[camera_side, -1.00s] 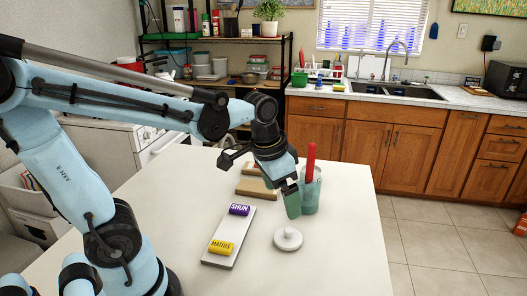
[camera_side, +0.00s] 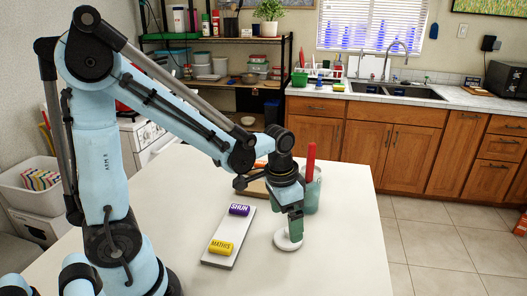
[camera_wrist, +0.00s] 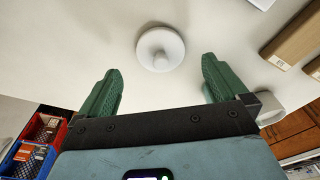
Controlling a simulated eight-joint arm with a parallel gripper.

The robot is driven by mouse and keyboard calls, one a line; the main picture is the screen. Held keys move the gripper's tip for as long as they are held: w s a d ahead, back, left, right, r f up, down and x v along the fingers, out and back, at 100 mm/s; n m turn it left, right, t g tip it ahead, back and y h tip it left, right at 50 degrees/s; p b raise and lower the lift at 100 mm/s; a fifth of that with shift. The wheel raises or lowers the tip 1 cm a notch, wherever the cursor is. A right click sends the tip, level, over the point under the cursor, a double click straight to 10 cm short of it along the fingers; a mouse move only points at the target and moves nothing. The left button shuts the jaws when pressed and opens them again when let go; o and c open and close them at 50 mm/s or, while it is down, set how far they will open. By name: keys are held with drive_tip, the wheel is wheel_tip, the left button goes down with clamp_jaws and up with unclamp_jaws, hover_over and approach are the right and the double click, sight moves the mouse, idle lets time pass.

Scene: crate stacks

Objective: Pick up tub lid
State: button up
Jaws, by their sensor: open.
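The tub lid (camera_side: 283,244) is a white round disc with a knob, lying flat on the white table. In the wrist view the lid (camera_wrist: 147,46) shows whole, just beyond the fingertips and between their lines, its knob toward me. My gripper (camera_side: 294,236) points down at the lid in the side view, its green fingers covering the knob and part of the disc. In the wrist view my gripper (camera_wrist: 161,66) has its fingers wide apart with nothing between them. I cannot tell whether a finger touches the lid.
A teal cup (camera_side: 313,196) holding a red-handled thing stands close behind my gripper. A grey board (camera_side: 222,258) with a purple SHUN block (camera_side: 240,210) and a yellow MATHIS block (camera_side: 221,247) lies left. Wooden blocks (camera_side: 252,188) lie behind. The table right of the lid is clear.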

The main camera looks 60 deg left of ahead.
sight(287, 230)
drive_tip(key=shift+w+f, duration=0.2)
drive_tip(key=shift+f, duration=1.1)
drive_tip(key=shift+w+f, duration=0.2)
drive_tip(key=shift+f, duration=1.1)
drive_tip(key=c, duration=1.1)
drive_tip(key=shift+r, duration=0.15)
